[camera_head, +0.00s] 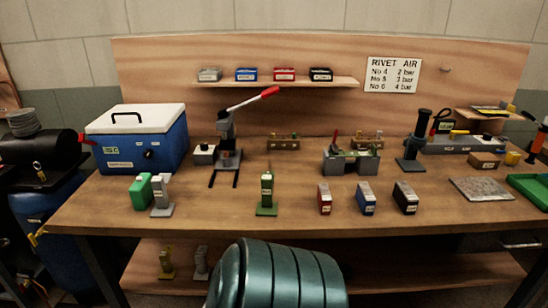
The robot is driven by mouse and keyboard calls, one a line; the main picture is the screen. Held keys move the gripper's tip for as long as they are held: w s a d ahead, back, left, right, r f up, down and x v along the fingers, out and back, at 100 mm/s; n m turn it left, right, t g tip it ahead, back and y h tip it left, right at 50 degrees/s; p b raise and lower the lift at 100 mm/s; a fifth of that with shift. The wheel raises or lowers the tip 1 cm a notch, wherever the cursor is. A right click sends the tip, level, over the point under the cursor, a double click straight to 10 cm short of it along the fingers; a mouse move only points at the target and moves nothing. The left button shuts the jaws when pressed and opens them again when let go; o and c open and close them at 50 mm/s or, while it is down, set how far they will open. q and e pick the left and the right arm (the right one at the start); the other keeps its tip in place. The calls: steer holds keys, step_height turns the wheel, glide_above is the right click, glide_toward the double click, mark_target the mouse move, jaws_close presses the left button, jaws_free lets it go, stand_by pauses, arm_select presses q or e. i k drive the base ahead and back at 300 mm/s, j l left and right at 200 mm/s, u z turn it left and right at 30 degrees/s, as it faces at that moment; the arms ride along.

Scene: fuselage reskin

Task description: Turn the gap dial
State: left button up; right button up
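No part is clearly readable as the gap dial. A small white box with a dark knob (204,152) sits at the left foot of a lever press (226,132), whose red-tipped handle points up to the right. A dark round knob (148,154) also shows on the front of a blue box with a white lid (125,150). A grey bench fixture with a red lever (350,160) stands right of centre. The labels on these are too small to read. Neither of my grippers is in view.
The wooden bench (110,205) carries a green tool (266,195), red (324,198), blue (365,198) and black (405,197) blocks, and a black stand (413,150). A ribbed teal drum (280,275) stands before its front edge. The bench front is partly clear.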

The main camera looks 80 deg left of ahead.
mark_target(204, 146)
steer(key=u, duration=3.15)
